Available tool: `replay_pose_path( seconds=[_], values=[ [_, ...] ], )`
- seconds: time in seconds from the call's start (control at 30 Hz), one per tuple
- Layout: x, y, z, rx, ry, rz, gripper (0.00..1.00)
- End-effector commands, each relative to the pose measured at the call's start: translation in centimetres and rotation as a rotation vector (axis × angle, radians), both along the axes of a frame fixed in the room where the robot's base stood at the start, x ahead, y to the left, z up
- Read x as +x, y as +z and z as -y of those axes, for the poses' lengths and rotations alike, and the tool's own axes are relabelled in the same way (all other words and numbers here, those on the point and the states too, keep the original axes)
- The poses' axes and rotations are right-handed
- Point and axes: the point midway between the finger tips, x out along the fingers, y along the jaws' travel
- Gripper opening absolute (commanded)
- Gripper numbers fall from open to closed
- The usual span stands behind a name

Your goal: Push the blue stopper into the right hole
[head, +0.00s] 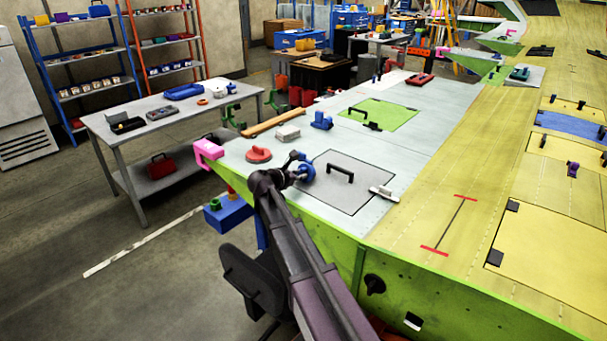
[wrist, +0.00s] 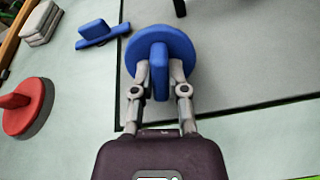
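The blue stopper (wrist: 180,47) is a round disc with an upright fin across its middle. In the wrist view my gripper (wrist: 160,78) has its two fingertips on either side of the fin, closed against it. In the head view the blue stopper (head: 307,173) is at the tip of my gripper (head: 298,168), over the grey wing panel near its front left edge. Whether the disc touches the panel is unclear.
A red round stopper (head: 258,155), grey blocks (head: 287,133) and a blue handled piece (head: 321,120) lie left of and behind my gripper. A hatch with a black handle (head: 341,170) is just right. A pink clamp (head: 209,149) grips the left edge.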

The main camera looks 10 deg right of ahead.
Motion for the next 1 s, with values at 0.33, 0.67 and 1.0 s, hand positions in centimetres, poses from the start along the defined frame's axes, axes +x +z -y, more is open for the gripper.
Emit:
replay_pose_path(
  seconds=[0.33, 0.67, 1.0],
  values=[
    [0.0, 0.0, 0.0, 0.001, -0.001, 0.0, 0.0],
    [0.0, 0.5, 0.1, 0.001, -0.002, 0.0, 0.0],
    [0.0, 2.4, 0.1, 0.001, -0.002, 0.0, 0.0]
  ],
)
